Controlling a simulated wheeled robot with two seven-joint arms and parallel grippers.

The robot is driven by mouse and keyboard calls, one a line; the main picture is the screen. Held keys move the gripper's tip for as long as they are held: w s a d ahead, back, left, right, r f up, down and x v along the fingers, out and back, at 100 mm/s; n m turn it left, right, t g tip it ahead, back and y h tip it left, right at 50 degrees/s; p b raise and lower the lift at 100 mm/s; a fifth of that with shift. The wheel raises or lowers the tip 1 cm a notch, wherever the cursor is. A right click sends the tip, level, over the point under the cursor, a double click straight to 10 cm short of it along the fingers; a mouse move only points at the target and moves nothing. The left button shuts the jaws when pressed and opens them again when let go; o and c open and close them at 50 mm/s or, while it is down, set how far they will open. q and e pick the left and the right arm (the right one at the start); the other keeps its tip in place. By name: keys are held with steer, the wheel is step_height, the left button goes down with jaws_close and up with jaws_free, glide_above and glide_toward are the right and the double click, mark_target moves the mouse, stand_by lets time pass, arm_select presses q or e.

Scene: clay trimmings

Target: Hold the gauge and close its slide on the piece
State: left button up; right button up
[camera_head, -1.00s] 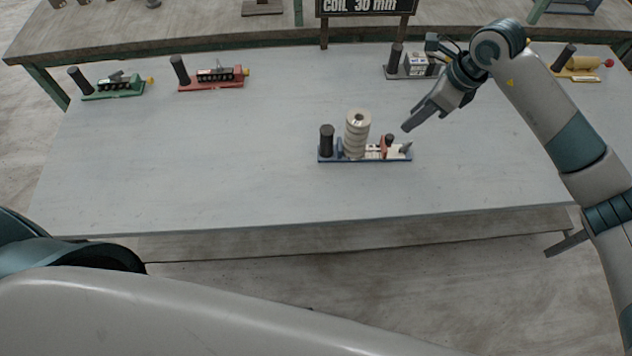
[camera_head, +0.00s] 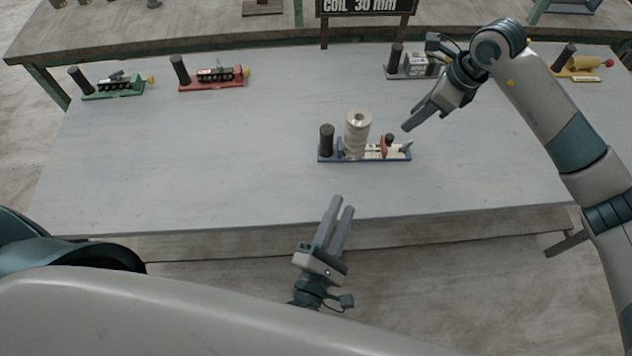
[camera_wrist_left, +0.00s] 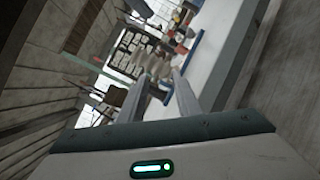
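A gauge with a blue base (camera_head: 366,160) lies on the grey table, a dark post (camera_head: 327,141) standing at its left end. A ribbed off-white clay piece (camera_head: 357,134) stands upright on it. The red slide (camera_head: 383,147) is right of the piece with a gap between them. My left gripper (camera_head: 342,203) is empty at the table's front edge, below the gauge, fingers apart. The piece also shows between its fingers in the left wrist view (camera_wrist_left: 150,63), further off. My right gripper (camera_head: 407,126) hangs just above and right of the gauge's right end, touching nothing visible; its finger gap is unclear.
A green gauge (camera_head: 115,92) and a red gauge (camera_head: 212,84) lie at the back left. A grey gauge (camera_head: 411,75) and a yellow one (camera_head: 581,73) lie at the back right. A sign (camera_head: 364,6) reads "COIL 30 mm". The table's left and middle front are clear.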

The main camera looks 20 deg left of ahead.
mark_target(330, 126)
arm_select(q)
steer(key=w+a+n+y, duration=0.1)
steer(key=a+n, duration=0.1)
steer(key=n, duration=0.1)
steer(key=w+a+n, duration=0.1)
steer(key=a+n, duration=0.1)
steer(key=n, duration=0.1)
steer(key=w+a+r+n+y, duration=0.1)
steer(key=w+n, duration=0.1)
steer(key=n, duration=0.2)
steer(key=shift+w+a+r+y, duration=0.1)
steer(key=shift+a+y, duration=0.2)
steer(key=shift+a, duration=0.1)
steer(key=shift+w+a+n+g+y, duration=0.15)
steer(key=shift+w+a+n+g, duration=0.15)
steer(key=shift+n, duration=0.4)
steer(key=shift+w+a+n+g+y, duration=0.1)
steer(key=shift+w+a+n+y, duration=0.2)
steer(key=shift+n, duration=0.4)
steer(key=w, duration=1.1)
steer(key=w+a, duration=0.1)
steer(key=w, duration=0.5)
steer(key=shift+w+a, duration=0.1)
steer(key=shift+c, duration=0.7)
